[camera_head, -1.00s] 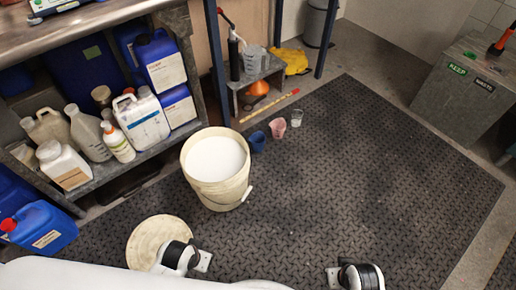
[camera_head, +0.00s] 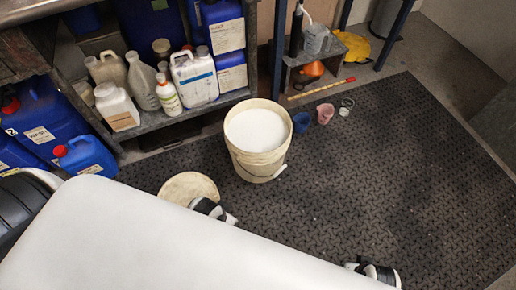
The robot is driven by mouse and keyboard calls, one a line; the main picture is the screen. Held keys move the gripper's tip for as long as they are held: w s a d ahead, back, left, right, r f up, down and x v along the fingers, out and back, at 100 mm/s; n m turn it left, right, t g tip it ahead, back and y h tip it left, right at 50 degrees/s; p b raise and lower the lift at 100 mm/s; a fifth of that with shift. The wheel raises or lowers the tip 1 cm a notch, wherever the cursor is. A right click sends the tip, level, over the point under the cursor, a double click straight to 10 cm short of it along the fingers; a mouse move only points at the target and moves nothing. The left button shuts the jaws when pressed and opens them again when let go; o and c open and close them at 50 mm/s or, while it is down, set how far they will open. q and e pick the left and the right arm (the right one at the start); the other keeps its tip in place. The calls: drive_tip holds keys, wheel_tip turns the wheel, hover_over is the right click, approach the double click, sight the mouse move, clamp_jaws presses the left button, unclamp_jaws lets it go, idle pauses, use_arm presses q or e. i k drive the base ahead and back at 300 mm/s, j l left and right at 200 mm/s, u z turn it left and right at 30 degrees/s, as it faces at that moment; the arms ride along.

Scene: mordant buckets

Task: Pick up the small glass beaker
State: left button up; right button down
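The small glass beaker (camera_head: 344,111) is clear and stands on the dark mat, at the right end of a short row of cups. A pink cup (camera_head: 325,113) is just left of it, and a blue cup (camera_head: 301,122) is left of that, beside the bucket. My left gripper (camera_head: 228,218) is low in the picture, below the bucket and well short of the beaker. My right gripper (camera_head: 357,264) is at the bottom edge, far below the beaker. Neither gripper's fingers show clearly.
A cream bucket (camera_head: 262,165) of white contents stands left of the cups. A round lid (camera_head: 178,190) lies on the mat (camera_head: 390,170). A low stool (camera_head: 325,62) and a yellow stick (camera_head: 322,88) are behind the cups. The mat's right side is clear.

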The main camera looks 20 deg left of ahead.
sight(347, 104)
drive_tip(key=i+l+u, duration=0.1)
drive_tip(key=u, duration=0.3)
drive_tip(key=i+l+u, duration=0.1)
drive_tip(key=l+u, duration=0.15)
drive_tip(key=u, duration=0.15)
drive_tip(key=l+u, duration=0.2)
drive_tip(key=u, duration=0.2)
drive_tip(key=l+u, duration=0.2)
drive_tip(key=u, duration=0.2)
drive_tip(key=i+l, duration=0.05)
